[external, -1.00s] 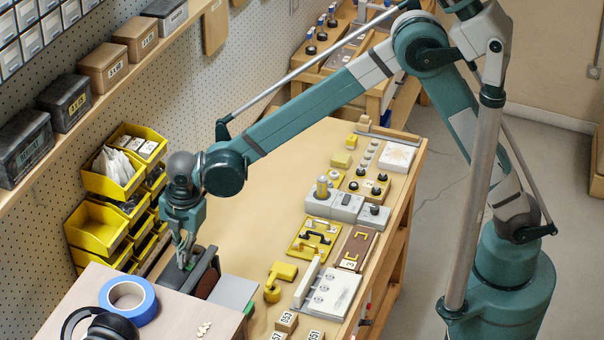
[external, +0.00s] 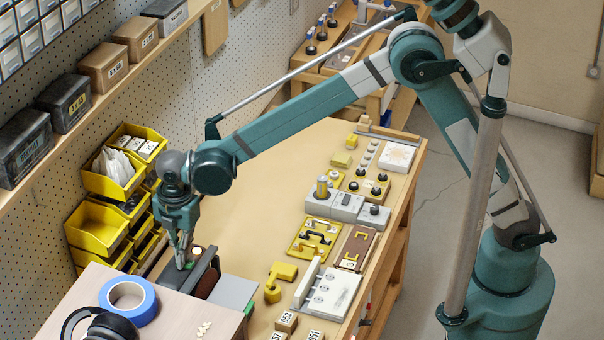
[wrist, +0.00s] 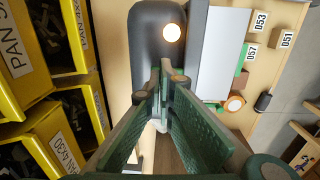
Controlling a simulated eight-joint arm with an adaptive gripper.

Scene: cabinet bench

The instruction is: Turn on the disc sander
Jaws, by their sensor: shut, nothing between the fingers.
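The disc sander (external: 207,270) stands on the bench at the lower left, with a dark housing, a brown disc and a grey work table (external: 234,291). A round lamp (external: 197,249) on its housing glows pale. It glows brightly in the wrist view too (wrist: 172,32), on the dark housing (wrist: 150,50). A small green part (external: 190,265) shows beside my fingertips. My gripper (external: 181,265) is shut and empty, pointing down at the left of the lamp. In the wrist view its fingertips (wrist: 165,75) meet just below the lamp. Whether they touch the sander cannot be told.
Yellow bins (external: 98,228) stand close on the left, against the pegboard. A wooden box top with blue tape (external: 127,300) and headphones (external: 100,325) is in front. A yellow clamp-like part (external: 277,283) lies to the right. The bench middle (external: 265,200) is clear.

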